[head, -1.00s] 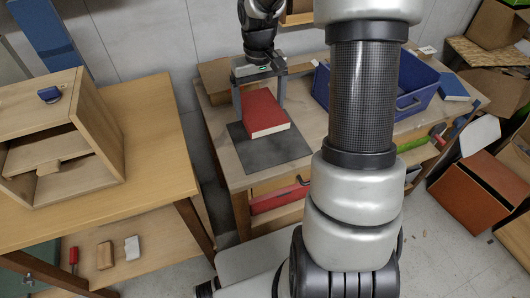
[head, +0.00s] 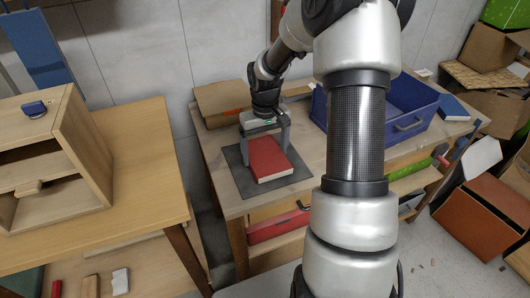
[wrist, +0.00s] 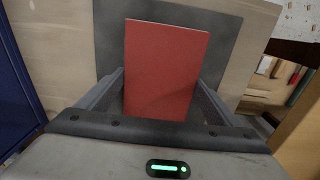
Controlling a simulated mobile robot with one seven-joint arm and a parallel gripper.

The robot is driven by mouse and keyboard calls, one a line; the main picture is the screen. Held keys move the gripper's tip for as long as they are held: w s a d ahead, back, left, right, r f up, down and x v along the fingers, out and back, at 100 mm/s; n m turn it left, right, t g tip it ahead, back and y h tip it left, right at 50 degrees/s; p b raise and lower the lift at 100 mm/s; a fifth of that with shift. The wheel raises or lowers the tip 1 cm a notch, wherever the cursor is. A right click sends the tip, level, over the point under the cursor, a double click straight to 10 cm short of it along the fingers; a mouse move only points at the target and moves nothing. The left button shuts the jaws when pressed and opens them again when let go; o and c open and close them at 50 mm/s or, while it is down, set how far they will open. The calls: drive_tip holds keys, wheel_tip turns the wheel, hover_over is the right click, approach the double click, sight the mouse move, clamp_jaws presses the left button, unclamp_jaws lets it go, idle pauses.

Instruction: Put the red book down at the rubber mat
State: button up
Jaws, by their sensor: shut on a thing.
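The red book (head: 268,158) lies flat, or nearly so, over the dark grey rubber mat (head: 240,181) on the wooden workbench. My gripper (head: 266,143) is shut on the far part of the book, with a finger at each long side. In the wrist view the red book (wrist: 165,70) stands between the two fingers (wrist: 161,98), and the rubber mat (wrist: 110,45) shows around it. I cannot tell whether the book's underside touches the mat.
A blue bin (head: 415,105) stands to the right on the workbench (head: 222,196), with a blue book (head: 452,107) beyond it. A cardboard box (head: 215,103) lies behind the mat. A wooden table with a shelf unit (head: 95,160) stands to the left.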

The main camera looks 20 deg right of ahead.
sight(265, 154)
drive_tip(key=o, duration=1.2)
wheel_tip(265, 154, up, 12)
drive_tip(key=shift+r+p, duration=0.1)
drive_tip(key=shift+p, duration=1.05)
